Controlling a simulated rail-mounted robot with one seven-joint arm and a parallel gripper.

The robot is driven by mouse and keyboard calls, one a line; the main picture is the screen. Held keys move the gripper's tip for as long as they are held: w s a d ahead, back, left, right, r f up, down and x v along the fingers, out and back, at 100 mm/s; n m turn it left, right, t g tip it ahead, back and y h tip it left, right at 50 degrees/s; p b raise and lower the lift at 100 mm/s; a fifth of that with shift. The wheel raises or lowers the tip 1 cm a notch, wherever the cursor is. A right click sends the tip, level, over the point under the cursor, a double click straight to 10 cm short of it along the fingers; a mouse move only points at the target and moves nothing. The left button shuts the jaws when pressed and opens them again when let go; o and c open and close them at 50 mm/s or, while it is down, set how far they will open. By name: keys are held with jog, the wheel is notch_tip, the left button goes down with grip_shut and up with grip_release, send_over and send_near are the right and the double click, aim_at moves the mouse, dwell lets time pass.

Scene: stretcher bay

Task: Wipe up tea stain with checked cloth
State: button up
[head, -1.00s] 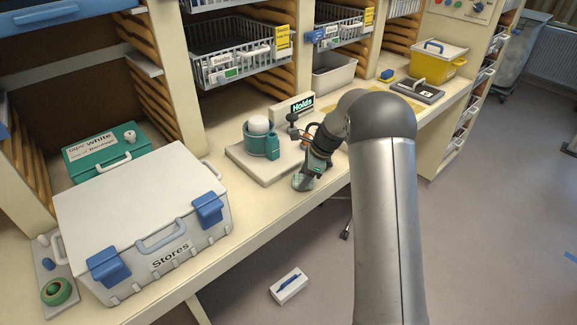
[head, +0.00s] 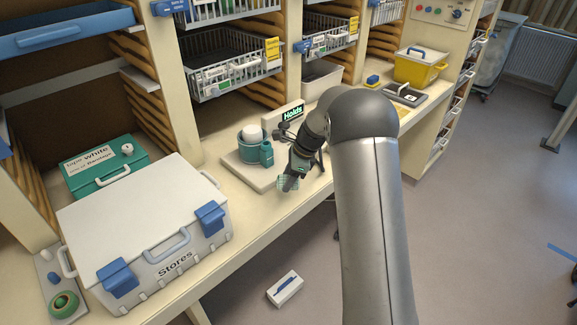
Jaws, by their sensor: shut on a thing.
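My gripper (head: 290,183) is at the front of the counter, pointing down, just in front of the pale board with the teal pots. It is shut on the checked cloth (head: 286,184), a small green-and-white patch under the fingers. The cloth is at or very near the counter top; I cannot tell if it is touching. I cannot make out a tea stain; it may be under the cloth or behind my arm.
A pale board (head: 262,180) bears a teal pot (head: 251,148) and a small teal bottle (head: 267,154). The white Stores case (head: 145,220) fills the counter's left. A yellow box (head: 420,68) and grey tray (head: 404,95) stand at the far right. A white box (head: 285,289) lies on the floor.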

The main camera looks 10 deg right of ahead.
jog(key=shift+r+p, duration=0.75)
jog(key=shift+r, duration=0.65)
